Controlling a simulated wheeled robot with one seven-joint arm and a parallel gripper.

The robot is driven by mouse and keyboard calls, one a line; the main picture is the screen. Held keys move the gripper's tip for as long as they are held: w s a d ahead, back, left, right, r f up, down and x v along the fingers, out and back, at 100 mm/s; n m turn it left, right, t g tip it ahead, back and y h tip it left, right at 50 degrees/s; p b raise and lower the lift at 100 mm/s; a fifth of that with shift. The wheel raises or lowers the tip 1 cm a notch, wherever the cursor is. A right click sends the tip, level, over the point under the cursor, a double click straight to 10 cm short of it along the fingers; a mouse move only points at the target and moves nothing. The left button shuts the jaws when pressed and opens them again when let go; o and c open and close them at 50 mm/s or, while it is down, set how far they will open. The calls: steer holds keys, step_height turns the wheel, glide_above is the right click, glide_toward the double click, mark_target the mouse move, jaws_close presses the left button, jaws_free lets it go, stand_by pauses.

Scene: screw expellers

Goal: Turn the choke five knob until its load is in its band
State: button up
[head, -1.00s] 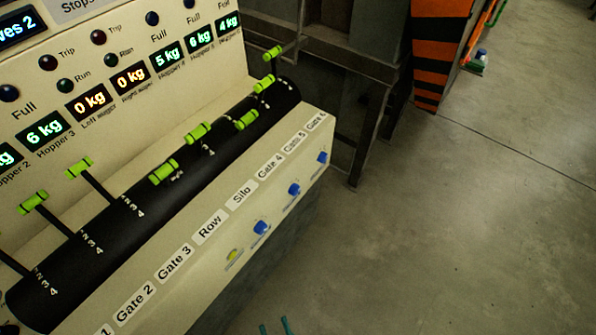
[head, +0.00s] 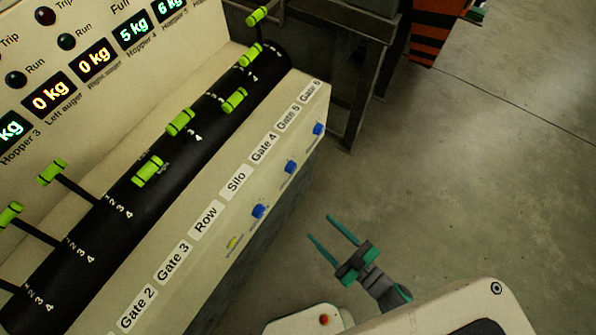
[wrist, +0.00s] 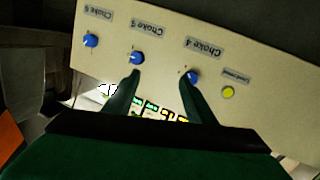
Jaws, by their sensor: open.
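The choke five knob (wrist: 137,58) is a small blue knob under the label "Choke 5" on the cream panel in the wrist view. In the head view it is the middle blue knob (head: 289,167) on the panel's front face. My gripper (head: 320,227) is open and empty, out in front of that face and apart from it. In the wrist view my gripper (wrist: 160,75) shows its left finger just below the choke five knob and its right finger over the lower part of the choke four knob (wrist: 193,77).
The choke six knob (wrist: 91,40) and a yellow button (wrist: 228,92) flank these knobs. Green-handled levers (head: 180,122) stand on a black drum above, with weight displays (head: 133,30) behind. A dark metal frame (head: 350,60) stands beyond. The floor to the right is clear.

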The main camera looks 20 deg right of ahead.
mark_target(294, 169)
steer(key=w+d+n+y, duration=0.3)
steer(key=w+d, duration=0.2)
steer(key=w, duration=0.6)
steer(key=shift+m, duration=0.3)
steer(key=x, duration=1.1)
steer(key=shift+r, duration=0.35)
steer(key=shift+c, duration=0.3)
steer(key=c, duration=1)
